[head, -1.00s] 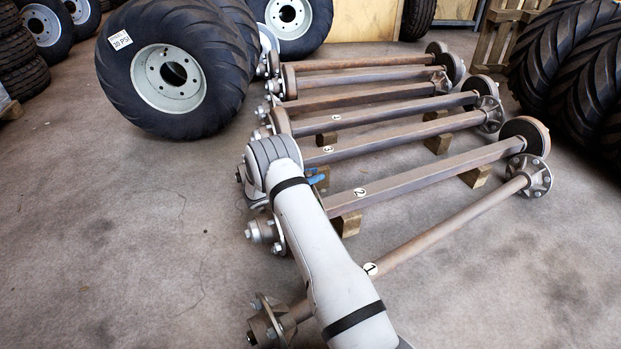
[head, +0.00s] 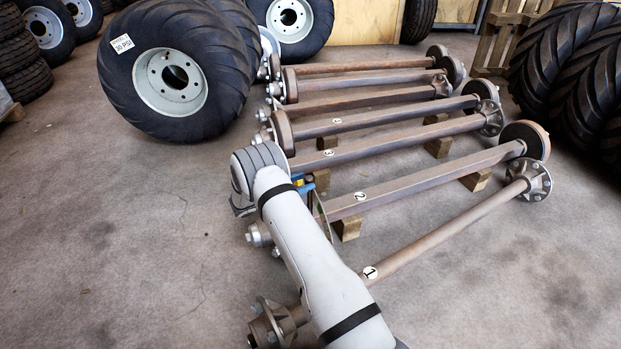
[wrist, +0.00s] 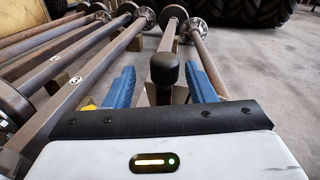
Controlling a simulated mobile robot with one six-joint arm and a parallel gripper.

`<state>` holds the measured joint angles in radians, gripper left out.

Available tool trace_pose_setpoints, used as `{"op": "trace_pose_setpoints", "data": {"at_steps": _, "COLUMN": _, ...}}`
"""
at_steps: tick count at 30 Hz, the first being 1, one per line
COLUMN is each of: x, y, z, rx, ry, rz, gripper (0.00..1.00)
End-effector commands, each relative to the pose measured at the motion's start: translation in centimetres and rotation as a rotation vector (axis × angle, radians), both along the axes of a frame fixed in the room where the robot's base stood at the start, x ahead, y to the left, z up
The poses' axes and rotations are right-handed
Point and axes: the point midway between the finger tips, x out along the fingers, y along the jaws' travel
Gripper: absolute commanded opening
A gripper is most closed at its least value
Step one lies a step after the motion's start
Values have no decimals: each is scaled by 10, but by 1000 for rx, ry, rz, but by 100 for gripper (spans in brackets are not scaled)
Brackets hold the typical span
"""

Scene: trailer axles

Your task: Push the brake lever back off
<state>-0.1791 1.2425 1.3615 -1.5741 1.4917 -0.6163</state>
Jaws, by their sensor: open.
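In the wrist view, a dark round-topped knob (wrist: 164,68) on a pale flat lever (wrist: 152,96) stands between the two blue fingers of my gripper (wrist: 160,80). The fingers are open, one on each side of the knob, with visible gaps. I cannot tell whether either finger touches the lever lower down. In the head view, only a bit of my blue gripper (head: 304,182) shows beside my arm, near the axle labelled 2 (head: 425,184). My arm hides the lever's base and that axle's near end.
The axle labelled 1 (head: 445,232) lies in front, passing behind my arm. Several more axles lie behind on wooden blocks (head: 347,226). A large tyre (head: 115,80) stands at back left, with dark tyres (head: 565,75) at right. The floor at left is clear.

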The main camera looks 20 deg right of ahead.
Motion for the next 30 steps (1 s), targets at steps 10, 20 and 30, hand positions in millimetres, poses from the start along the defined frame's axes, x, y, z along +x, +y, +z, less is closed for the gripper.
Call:
{"op": "trace_pose_setpoints", "data": {"at_steps": 10, "x": -8, "y": 34, "z": 2, "rx": 0, "ry": 1, "rz": -1, "gripper": 50}}
{"op": "trace_pose_setpoints", "data": {"at_steps": 20, "x": -8, "y": 34, "z": 2, "rx": 0, "ry": 0, "rz": -1, "gripper": 50}}
{"op": "trace_pose_setpoints", "data": {"at_steps": 30, "x": -22, "y": 22, "z": 73, "rx": 106, "ry": -70, "rz": -88, "gripper": 50}}
